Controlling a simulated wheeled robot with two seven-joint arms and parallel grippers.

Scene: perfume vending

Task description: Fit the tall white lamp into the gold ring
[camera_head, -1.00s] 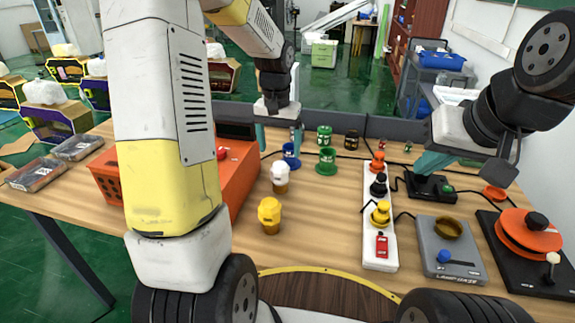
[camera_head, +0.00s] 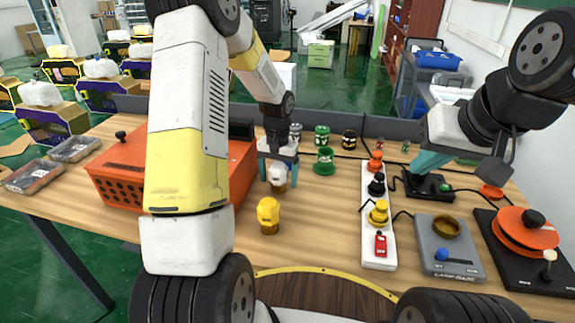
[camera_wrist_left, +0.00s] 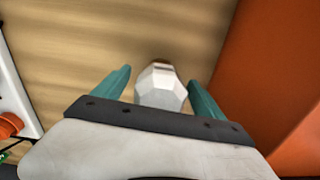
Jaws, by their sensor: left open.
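The white lamp (camera_head: 278,173) stands upright on the table, with a brown lower part. My left gripper (camera_head: 278,178) is open, pointing down, with a teal finger on each side of the lamp. In the left wrist view the faceted white lamp top (camera_wrist_left: 160,88) lies between the open fingers, with gaps visible on both sides. The gold ring (camera_head: 447,227) sits on a grey box (camera_head: 432,258) at the right, empty. My right gripper (camera_head: 428,162) is over a black device at the right; whether its fingers are apart is unclear.
A yellow lamp (camera_head: 268,214) stands just in front of the white one. An orange box (camera_head: 120,175) is close on the left. A white power strip (camera_head: 377,248) with colored plugs lies between the lamps and the grey box. Green and black pieces stand behind.

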